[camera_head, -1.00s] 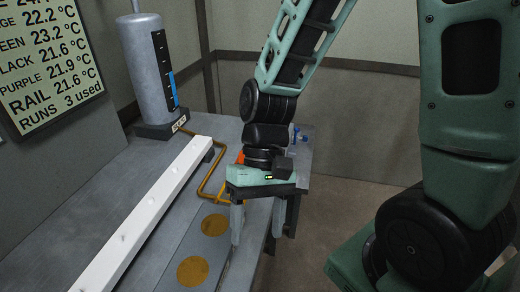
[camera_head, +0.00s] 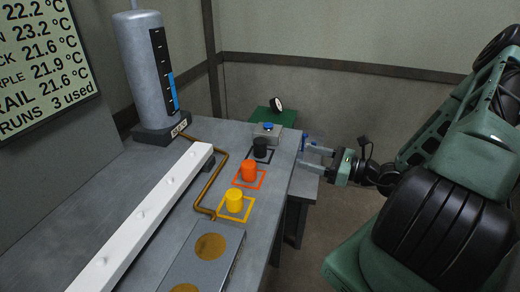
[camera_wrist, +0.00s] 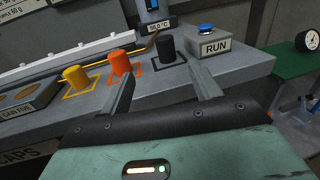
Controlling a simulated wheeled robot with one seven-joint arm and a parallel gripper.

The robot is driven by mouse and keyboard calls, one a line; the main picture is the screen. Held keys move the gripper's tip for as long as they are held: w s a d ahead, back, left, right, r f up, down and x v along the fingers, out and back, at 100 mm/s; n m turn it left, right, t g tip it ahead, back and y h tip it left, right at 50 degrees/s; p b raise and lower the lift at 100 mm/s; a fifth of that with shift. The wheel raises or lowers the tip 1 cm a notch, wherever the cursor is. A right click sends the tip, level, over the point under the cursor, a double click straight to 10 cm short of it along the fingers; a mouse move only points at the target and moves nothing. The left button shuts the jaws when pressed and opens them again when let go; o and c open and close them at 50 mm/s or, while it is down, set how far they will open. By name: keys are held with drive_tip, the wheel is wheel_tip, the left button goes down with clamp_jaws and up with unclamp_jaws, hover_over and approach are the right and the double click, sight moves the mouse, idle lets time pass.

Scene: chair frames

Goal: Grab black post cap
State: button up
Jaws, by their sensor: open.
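The black post cap (camera_head: 260,147) stands upright in a black square outline near the right edge of the grey table (camera_head: 150,170). It also shows in the wrist view (camera_wrist: 167,48), ahead of my fingers and between their tips in the picture. My gripper (camera_head: 305,158) is open and empty, pointing left toward the table's right edge. It is to the right of the black cap and apart from it. An orange cap (camera_head: 249,171) and a yellow cap (camera_head: 234,200) stand nearer the camera in outlines of their own colours.
A grey RUN box (camera_wrist: 215,46) with a blue button is close beside the black cap. A copper-coloured pipe (camera_head: 217,180) and a white rail (camera_head: 140,220) lie left of the caps. A green stand with a gauge (camera_head: 276,104) is behind.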

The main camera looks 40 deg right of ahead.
drive_tip(key=p, duration=0.3)
approach(260, 140)
drive_tip(key=shift+m+h, duration=0.3)
drive_tip(key=x, duration=0.4)
drive_tip(key=shift+w+a+f, duration=0.15)
drive_tip(key=shift+w+f, duration=0.1)
drive_tip(key=shift+w, duration=0.1)
drive_tip(key=p+x, duration=0.1)
drive_tip(key=x, duration=0.3)
drive_tip(key=shift+w+a+r, duration=0.1)
drive_tip(key=shift+w+a, duration=0.15)
drive_tip(key=shift+a, duration=0.1)
drive_tip(key=shift+w+a, duration=0.1)
drive_tip(key=shift+w, duration=0.15)
drive_tip(key=c, duration=1.1)
